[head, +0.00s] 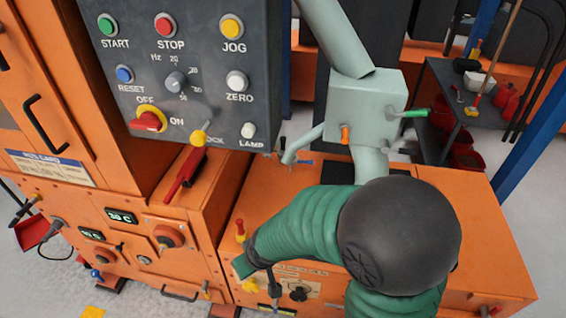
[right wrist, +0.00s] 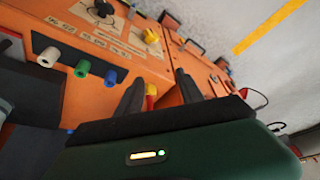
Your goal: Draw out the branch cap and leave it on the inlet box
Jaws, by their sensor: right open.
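A pale grey-green box (head: 365,107) with a thick pipe above and below it stands on the orange cabinet in the head view; it looks like the inlet box. A thin branch pipe (head: 306,141) slopes down from its left side. A small dark piece shows by the branch's lower end, but I cannot tell whether it is the branch cap. My right arm reaches down-left across the orange cabinet, well below the branch. My right gripper (right wrist: 160,92) is open in the right wrist view, with a yellow knob (right wrist: 151,91) showing between its dark fingers; contact is unclear. My left gripper is out of view.
A grey control panel (head: 185,75) with buttons hangs at upper left. An orange plug (head: 345,134) and a green handle (head: 412,113) stick out of the pale box. White, blue and green knobs (right wrist: 81,69) line the cabinet near my right gripper. A dark shelf (head: 460,110) stands behind.

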